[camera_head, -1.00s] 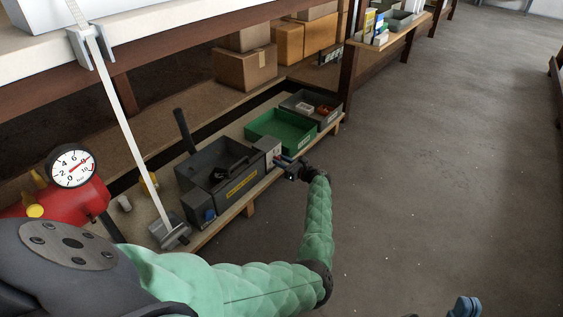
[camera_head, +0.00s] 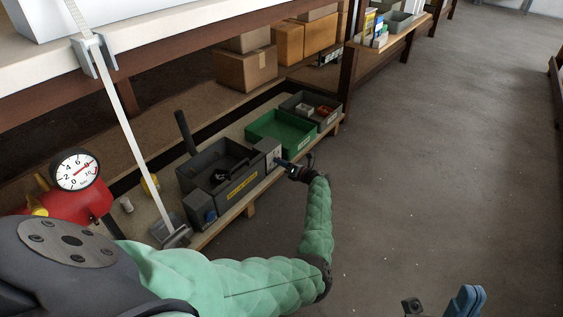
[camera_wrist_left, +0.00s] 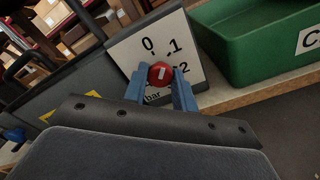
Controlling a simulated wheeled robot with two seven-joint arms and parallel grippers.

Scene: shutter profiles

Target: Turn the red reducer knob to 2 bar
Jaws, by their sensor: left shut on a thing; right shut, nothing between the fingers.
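The red reducer knob (camera_wrist_left: 161,74) sits on a white dial plate (camera_wrist_left: 190,84) marked 0, 1, 2 and bar. Its pale mark stands roughly upright in the left wrist view; I cannot tell which number it points to. My left gripper (camera_wrist_left: 160,90) is shut on the knob, one blue finger on each side. In the head view my left gripper (camera_head: 283,163) reaches the small grey box (camera_head: 268,153) bearing the dial; the knob is hidden there. My right gripper (camera_head: 467,301) is shut and empty at the bottom right, partly cut off.
A green bin (camera_head: 281,131) stands right beyond the dial box, with a dark grey bin (camera_head: 312,108) behind it. A dark grey toolbox (camera_head: 217,172) stands on its other side. A red tank with a gauge (camera_head: 76,171) is at the left. The floor at right is clear.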

